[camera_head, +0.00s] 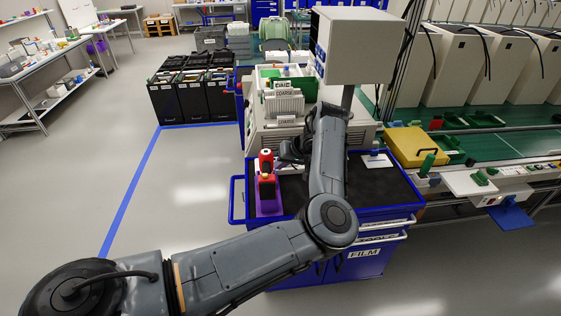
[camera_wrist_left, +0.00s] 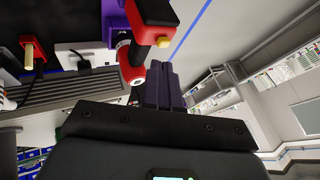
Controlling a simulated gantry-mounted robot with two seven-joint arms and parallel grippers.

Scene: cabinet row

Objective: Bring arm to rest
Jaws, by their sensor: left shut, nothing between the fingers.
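My left arm comes in from the lower left and reaches over the black top of the blue cabinet (camera_head: 385,190). My left gripper (camera_head: 287,152) is above the back left part of that top, partly hidden by the arm. In the wrist view its dark fingers (camera_wrist_left: 160,86) are together with nothing between them. A red and black tool (camera_head: 266,172) stands on a purple holder (camera_head: 268,207) just left of the gripper. In the wrist view the red tool (camera_wrist_left: 148,38) shows close beyond the fingers; I cannot tell the exact gap. My right gripper is out of view.
A grey machine (camera_head: 357,45) rises behind the arm. A yellow case (camera_head: 418,146) lies on the green bench to the right. Black bins (camera_head: 190,98) stand at the back left. The floor left of the cabinet is clear, with a blue tape line (camera_head: 135,185).

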